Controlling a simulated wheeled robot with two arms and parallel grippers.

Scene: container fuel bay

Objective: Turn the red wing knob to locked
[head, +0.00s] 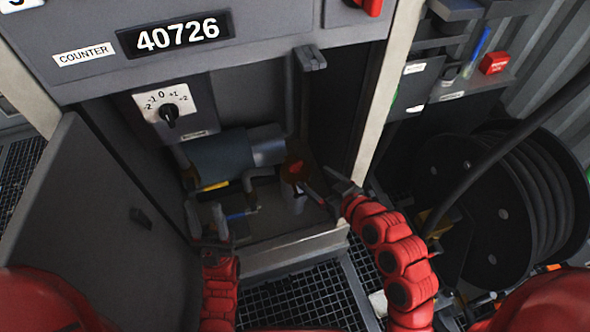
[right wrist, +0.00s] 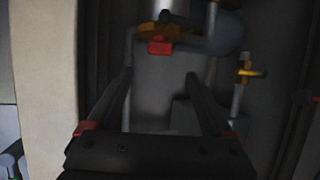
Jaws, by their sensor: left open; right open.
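A small red part, apparently the wing knob (head: 295,168), sits on a brownish fitting inside the open bay, right of the grey-blue cylinder. It also shows in the right wrist view as a red block (right wrist: 159,47) on a brass-coloured body, beyond the fingertips and roughly centred between them. Any locked marking is too small to read. My right gripper (head: 319,180) is open and empty, just right of and below the knob, apparently apart from it. In the right wrist view its two fingers (right wrist: 160,82) are spread. My left gripper (head: 208,217) is low at the bay's left front, open and empty.
The grey-blue cylinder (head: 222,155) and thin pipes crowd the bay. An open door (head: 105,225) stands left, a pale post (head: 385,90) right. Above are a dial (head: 168,112), the counter (head: 178,35) and another red handle (head: 371,6). A hose reel (head: 510,200) stands right.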

